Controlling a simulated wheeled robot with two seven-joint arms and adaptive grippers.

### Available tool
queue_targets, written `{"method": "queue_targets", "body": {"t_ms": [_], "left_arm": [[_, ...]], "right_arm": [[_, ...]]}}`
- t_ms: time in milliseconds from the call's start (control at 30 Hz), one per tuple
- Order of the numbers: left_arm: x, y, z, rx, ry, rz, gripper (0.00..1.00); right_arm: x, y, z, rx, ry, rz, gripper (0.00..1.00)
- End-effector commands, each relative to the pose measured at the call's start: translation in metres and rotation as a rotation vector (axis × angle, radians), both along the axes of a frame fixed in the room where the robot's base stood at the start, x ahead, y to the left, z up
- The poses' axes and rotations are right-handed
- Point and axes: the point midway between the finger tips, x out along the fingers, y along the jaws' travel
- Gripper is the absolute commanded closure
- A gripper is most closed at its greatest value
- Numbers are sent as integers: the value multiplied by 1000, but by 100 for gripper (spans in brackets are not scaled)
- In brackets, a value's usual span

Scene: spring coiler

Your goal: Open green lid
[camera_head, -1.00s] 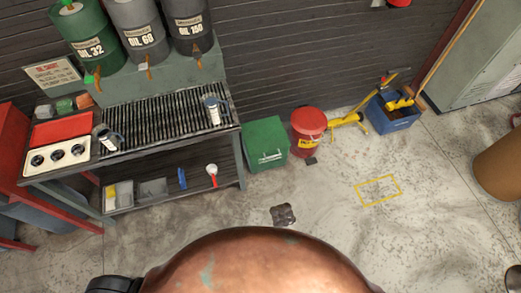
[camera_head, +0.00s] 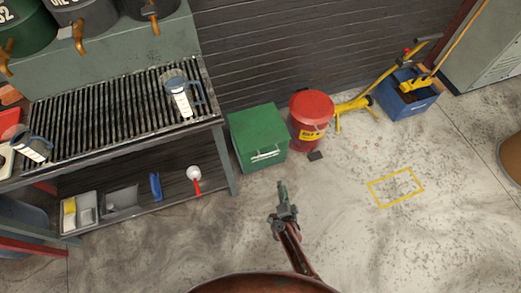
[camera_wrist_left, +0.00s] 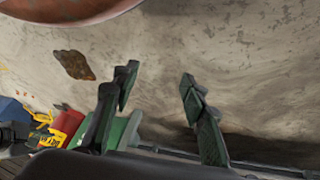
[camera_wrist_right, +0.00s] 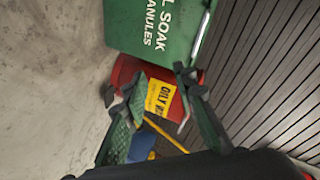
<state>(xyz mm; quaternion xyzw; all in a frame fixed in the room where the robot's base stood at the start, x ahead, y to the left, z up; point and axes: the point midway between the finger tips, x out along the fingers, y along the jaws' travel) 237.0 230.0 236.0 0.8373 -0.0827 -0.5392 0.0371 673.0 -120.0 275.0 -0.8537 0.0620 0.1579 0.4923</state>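The green bin (camera_head: 262,155) stands on the floor against the wall, its flat green lid (camera_head: 258,127) down, with a pale handle on the front. In the right wrist view its lettered green side (camera_wrist_right: 155,28) fills the top. My right gripper (camera_head: 283,190) is in front of the bin, apart from it in the head view. In the right wrist view its fingers (camera_wrist_right: 155,90) are spread and empty. My left gripper (camera_wrist_left: 158,78) is open and empty over bare floor in its wrist view, outside the head view. A green shape, probably the bin, shows behind its left finger.
A red oily-waste can (camera_head: 311,120) stands right beside the bin. A slatted workbench (camera_head: 228,160) with measuring jugs is on the left. A blue box (camera_head: 405,100) with tools stands at the back right. The floor in front is mostly clear.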

Motion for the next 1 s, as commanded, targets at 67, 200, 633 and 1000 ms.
{"method": "queue_targets", "body": {"t_ms": [67, 200, 633, 1000], "left_arm": [[9, -8, -5, -25, -12, 6, 60], [29, -18, 15, -60, -50, 14, 60], [50, -22, 30, -82, -122, 20, 60], [47, -12, -4, -60, -254, 4, 60]], "right_arm": [[34, 19, -11, 108, -44, -70, 74], [78, 40, 3, 268, -105, -169, 74], [127, 58, 22, 417, -150, -252, 74], [173, 54, 10, 414, -147, -251, 74]]}}
